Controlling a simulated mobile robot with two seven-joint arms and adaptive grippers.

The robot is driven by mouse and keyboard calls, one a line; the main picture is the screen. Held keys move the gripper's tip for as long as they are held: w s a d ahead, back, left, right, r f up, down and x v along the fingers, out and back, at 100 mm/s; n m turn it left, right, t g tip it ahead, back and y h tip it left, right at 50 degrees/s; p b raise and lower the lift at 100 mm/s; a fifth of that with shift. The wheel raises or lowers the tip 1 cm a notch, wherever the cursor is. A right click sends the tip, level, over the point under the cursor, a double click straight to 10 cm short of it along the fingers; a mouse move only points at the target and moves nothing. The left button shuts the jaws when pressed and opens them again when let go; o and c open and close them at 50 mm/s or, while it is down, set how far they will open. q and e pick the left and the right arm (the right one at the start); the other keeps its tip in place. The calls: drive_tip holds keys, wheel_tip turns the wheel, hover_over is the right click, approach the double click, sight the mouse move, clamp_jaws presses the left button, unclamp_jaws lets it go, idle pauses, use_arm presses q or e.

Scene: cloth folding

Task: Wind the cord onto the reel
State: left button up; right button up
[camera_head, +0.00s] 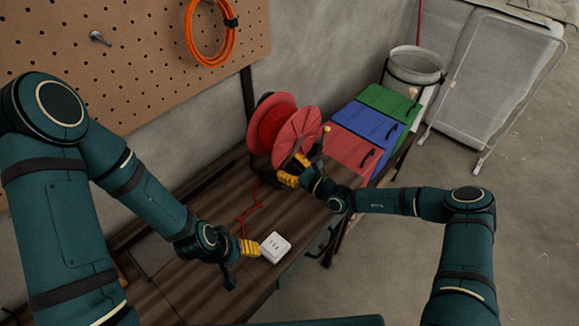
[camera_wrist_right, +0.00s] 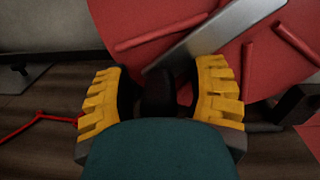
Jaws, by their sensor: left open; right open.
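The red reel (camera_head: 271,128) stands upright on the dark wooden bench against the wall, with red cord wound around its core. A loose red cord (camera_head: 250,211) runs from it toward a white socket block (camera_head: 275,247) on the bench. My left gripper (camera_head: 258,247) is open, with its yellow fingers at the block's left side; contact is unclear. My right gripper (camera_head: 291,178) is open, low in front of the reel. In the right wrist view, its yellow fingers (camera_wrist_right: 160,88) flank a dark, shadowed part, and a grey crank bar (camera_wrist_right: 228,36) crosses the reel's red face.
Green, blue and red boxes (camera_head: 352,149) stand right of the reel. A pegboard (camera_head: 130,65) with an orange cable coil (camera_head: 211,35) is on the wall. A bin (camera_head: 413,66) stands behind the boxes. The floor at right is open.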

clamp_jaws()
drive_tip(key=shift+f, duration=0.1)
drive_tip(key=shift+w+d+f, duration=0.7)
drive_tip(key=shift+f, duration=0.2)
drive_tip(key=shift+w+d+f+b, duration=0.4)
drive_tip(key=shift+w+d+b, duration=0.05)
drive_tip(key=shift+d, duration=0.05)
drive_tip(key=shift+w+d+f, duration=0.2)
drive_tip(key=shift+w+d, duration=0.2)
drive_tip(key=shift+d, duration=0.05)
